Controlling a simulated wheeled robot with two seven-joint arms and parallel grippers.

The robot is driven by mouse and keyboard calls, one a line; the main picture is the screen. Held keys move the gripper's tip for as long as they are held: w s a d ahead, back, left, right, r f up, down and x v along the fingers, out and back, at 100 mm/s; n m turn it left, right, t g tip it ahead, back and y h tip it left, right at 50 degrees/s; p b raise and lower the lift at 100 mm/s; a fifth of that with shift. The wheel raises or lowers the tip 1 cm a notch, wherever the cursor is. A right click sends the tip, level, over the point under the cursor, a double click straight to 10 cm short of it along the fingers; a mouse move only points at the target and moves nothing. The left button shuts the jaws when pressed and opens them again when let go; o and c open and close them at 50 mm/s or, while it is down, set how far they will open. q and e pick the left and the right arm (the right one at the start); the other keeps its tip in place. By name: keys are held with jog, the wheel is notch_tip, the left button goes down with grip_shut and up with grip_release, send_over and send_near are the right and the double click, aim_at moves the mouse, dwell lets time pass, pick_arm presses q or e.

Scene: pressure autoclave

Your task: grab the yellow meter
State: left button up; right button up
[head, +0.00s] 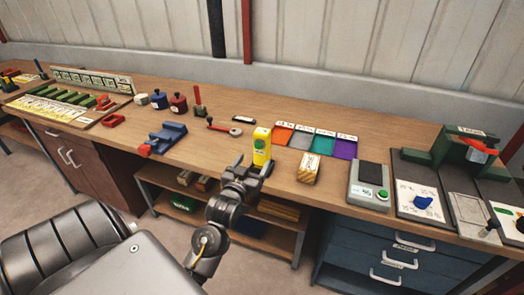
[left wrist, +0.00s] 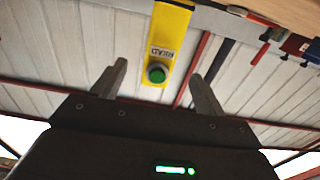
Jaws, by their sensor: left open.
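The yellow meter (head: 262,146) stands upright near the front edge of the wooden workbench in the head view. In the left wrist view the yellow meter (left wrist: 167,45) has a small label and a green round button, and it shows ahead between and beyond the fingertips. My left gripper (head: 253,164) is at the meter's front side, just below its top, in the head view. Its two fingers (left wrist: 160,78) are spread apart, with nothing between them. I cannot tell whether a finger touches the meter. My right gripper is in neither view.
A wooden block (head: 309,169) stands right of the meter, and colored panels (head: 301,138) lie behind it. A blue vise-like tool (head: 166,136) and a red-ended lever (head: 223,127) lie to the left. A grey device (head: 369,187) stands farther right. The bench's front edge is close to my arm.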

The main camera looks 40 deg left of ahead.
aim_at(260, 151)
pick_arm(q)
jog(key=x, duration=0.4)
jog(key=shift+w+a+f+p, duration=0.1)
jog(key=shift+w+p, duration=0.1)
jog(key=shift+p, duration=0.1)
jog(key=shift+p+x, duration=0.85)
jog(key=shift+x, duration=1.75)
jog(key=shift+s+a+f, duration=0.1)
jog(key=shift+c, duration=0.3)
jog(key=c, duration=1.2)
jog(key=shift+o, duration=0.2)
